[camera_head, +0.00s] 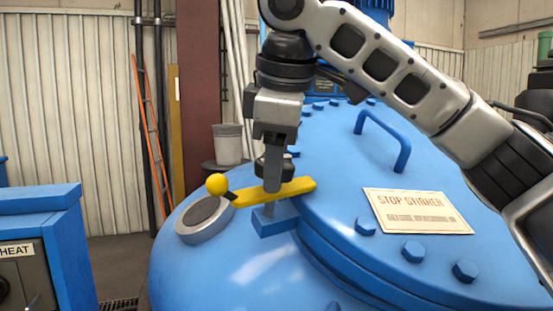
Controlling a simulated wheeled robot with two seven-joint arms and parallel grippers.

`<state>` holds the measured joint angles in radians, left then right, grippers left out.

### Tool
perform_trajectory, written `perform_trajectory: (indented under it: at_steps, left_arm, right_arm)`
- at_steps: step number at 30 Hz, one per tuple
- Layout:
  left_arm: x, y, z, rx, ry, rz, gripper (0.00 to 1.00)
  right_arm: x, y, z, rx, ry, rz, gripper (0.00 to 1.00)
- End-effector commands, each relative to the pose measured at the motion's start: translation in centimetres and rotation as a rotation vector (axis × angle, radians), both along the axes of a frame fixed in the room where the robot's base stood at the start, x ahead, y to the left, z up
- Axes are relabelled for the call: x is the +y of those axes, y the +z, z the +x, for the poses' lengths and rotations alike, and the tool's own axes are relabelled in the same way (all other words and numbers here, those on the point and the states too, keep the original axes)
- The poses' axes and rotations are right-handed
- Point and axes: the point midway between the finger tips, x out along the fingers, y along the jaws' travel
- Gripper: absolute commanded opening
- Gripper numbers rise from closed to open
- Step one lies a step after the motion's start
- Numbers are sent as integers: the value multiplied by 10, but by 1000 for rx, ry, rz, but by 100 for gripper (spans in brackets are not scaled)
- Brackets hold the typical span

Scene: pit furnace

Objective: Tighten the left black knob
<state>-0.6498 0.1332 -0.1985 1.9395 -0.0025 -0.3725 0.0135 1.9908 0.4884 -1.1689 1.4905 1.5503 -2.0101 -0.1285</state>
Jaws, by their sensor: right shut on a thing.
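The left black knob (260,168) is mostly hidden behind my gripper's finger, just above a yellow bar (295,189) on the rim of the blue furnace lid. My right gripper (272,180) points straight down there, shut on what appears to be this knob. Its near finger overlaps the yellow bar in the view; whether it touches the bar cannot be told. My left gripper is not in view.
A yellow ball (217,184) sits at the bar's left end, above a round grey cap (204,218). A blue handle (385,132) and several blue bolts stand on the lid. A blue control box (42,230) stands at left.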

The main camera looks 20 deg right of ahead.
Motion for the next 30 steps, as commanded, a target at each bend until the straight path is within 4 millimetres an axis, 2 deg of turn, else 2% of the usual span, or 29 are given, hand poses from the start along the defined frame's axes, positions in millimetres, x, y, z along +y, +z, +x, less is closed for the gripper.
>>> perform_trajectory:
  at_steps: [17, 18, 19, 20, 30]
  left_arm:
    - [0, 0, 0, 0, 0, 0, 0]
    - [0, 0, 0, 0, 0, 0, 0]
    - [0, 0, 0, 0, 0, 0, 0]
    - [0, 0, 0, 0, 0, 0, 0]
    - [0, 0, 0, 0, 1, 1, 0]
  right_arm:
    - [-1, 2, 0, -4, -31, 13, 24]
    - [-1, 2, 0, -4, -31, 13, 58]
    - [-1, 2, 0, -4, -31, 13, 66]
    - [-1, 2, 0, -4, -30, 13, 69]
    - [0, 0, 0, -1, -26, 12, 69]
